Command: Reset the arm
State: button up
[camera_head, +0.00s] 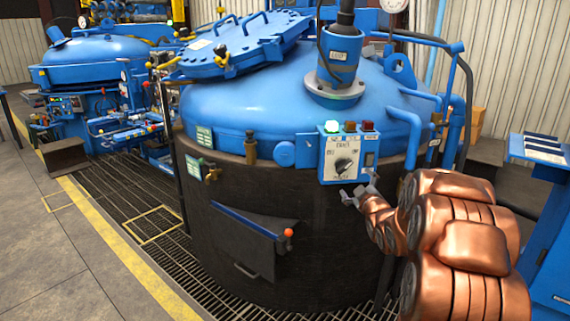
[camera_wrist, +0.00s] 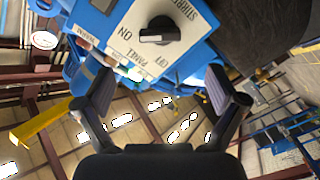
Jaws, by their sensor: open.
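My copper-coloured arm comes in from the right in the head view. My gripper (camera_head: 357,194) is at its end, just below a control box (camera_head: 346,154) on the front of a blue furnace (camera_head: 270,110). In the wrist view my gripper (camera_wrist: 160,92) is open, with its two dark fingers spread and nothing between them. The box's black knob (camera_head: 345,166) also shows in the wrist view (camera_wrist: 160,30), ahead of and between the fingers, with the panel rotated. I cannot tell whether a fingertip touches the box.
The furnace's dark lower wall (camera_head: 330,240) carries a flap (camera_head: 237,232) with a red-orange knob. A second blue vessel (camera_head: 95,55) stands at the back left. A blue desk (camera_head: 545,210) is at the right.

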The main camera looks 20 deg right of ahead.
jog(key=s+a+f+m+g+y, duration=0.1)
jog(key=s+a+f+g, duration=0.25)
jog(key=s+a, duration=0.25)
jog(key=s+a+f+m+g, duration=0.2)
jog(key=s+a+g, duration=0.2)
jog(key=s+a, duration=0.15)
jog(key=s+a+f+m+g+y, duration=0.1)
jog(key=s+a+f+g, duration=0.25)
jog(key=s+a, duration=0.25)
jog(key=s+a+m+g+y, duration=0.1)
jog(key=s+a+g, duration=0.3)
jog(key=s, duration=0.6)
jog(key=s+a+g, duration=0.2)
jog(key=s+a, duration=0.3)
jog(key=s, duration=0.5)
jog(key=s+a+m+g+y, duration=0.1)
jog(key=s+a+g, duration=0.3)
jog(key=s, duration=0.6)
notch_tip(320, 180, up, 21)
jog(key=s+t+p, duration=0.1)
jog(key=p, duration=1.8)
jog(key=shift+a+t, duration=0.3)
jog(key=shift+a, duration=0.15)
